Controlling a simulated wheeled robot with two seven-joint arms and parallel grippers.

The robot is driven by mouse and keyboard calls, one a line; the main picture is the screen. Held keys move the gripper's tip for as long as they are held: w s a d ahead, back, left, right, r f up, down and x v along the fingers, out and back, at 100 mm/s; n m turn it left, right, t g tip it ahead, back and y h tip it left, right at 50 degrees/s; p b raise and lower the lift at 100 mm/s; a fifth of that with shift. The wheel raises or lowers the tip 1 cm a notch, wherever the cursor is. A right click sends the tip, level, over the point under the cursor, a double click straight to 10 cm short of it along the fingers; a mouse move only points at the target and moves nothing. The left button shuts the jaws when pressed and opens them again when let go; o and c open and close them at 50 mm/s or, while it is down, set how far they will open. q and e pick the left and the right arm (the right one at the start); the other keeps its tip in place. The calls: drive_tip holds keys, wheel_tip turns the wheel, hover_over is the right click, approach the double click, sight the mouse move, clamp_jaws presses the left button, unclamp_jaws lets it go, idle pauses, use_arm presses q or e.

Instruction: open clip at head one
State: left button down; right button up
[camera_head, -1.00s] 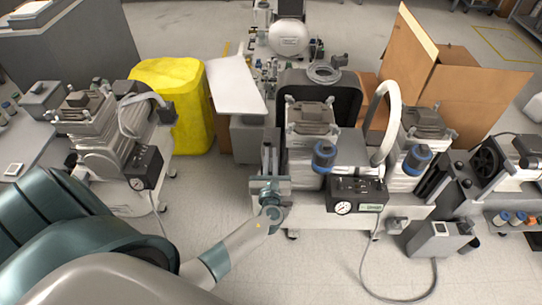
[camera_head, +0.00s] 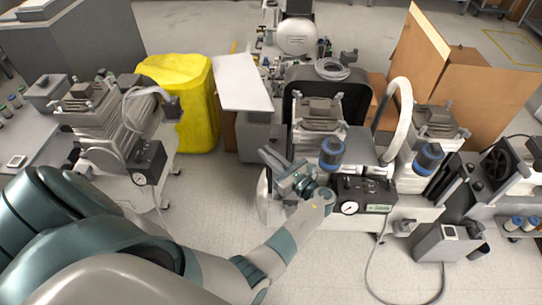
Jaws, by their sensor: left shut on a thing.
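My left gripper (camera_head: 282,165) is at the front left of the middle compressor unit, just left of the blue-topped filter (camera_head: 333,153). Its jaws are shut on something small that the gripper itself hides. The compressor head (camera_head: 318,125) of this unit is a grey finned block behind the gripper. A second finned head (camera_head: 436,130) stands to the right on the same base. I cannot make out a clip on either head. My right gripper does not show.
A black control box with a gauge (camera_head: 363,195) sits right of my gripper. A pale hose (camera_head: 401,120) arches between the heads. Another compressor (camera_head: 100,130) stands at left, with a yellow bin (camera_head: 190,110) behind. Cardboard boxes (camera_head: 485,90) are at back right.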

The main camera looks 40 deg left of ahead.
use_arm(q)
drive_tip(key=g, duration=0.1)
drive_tip(key=n+g, duration=0.1)
drive_tip(key=shift+s+f+n+g+y+b, duration=0.2)
drive_tip(key=shift+n+g+y+b, duration=0.1)
drive_tip(key=shift+b, duration=0.1)
drive_tip(key=shift+s+r+n+g+b, duration=0.15)
drive_tip(key=shift+n+g+b, duration=0.1)
drive_tip(key=shift+n+g, duration=0.25)
drive_tip(key=shift+s+n+g+b, duration=0.2)
drive_tip(key=shift+n+g, duration=0.1)
drive_tip(key=shift+g, duration=0.4)
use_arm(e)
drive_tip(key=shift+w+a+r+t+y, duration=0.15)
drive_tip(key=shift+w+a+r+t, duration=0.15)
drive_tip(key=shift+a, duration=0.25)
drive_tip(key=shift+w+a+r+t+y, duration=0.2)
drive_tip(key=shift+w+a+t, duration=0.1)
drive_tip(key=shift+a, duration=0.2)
use_arm(q)
drive_tip(key=c, duration=1.8)
unclamp_jaws()
drive_tip(key=shift+a, duration=0.1)
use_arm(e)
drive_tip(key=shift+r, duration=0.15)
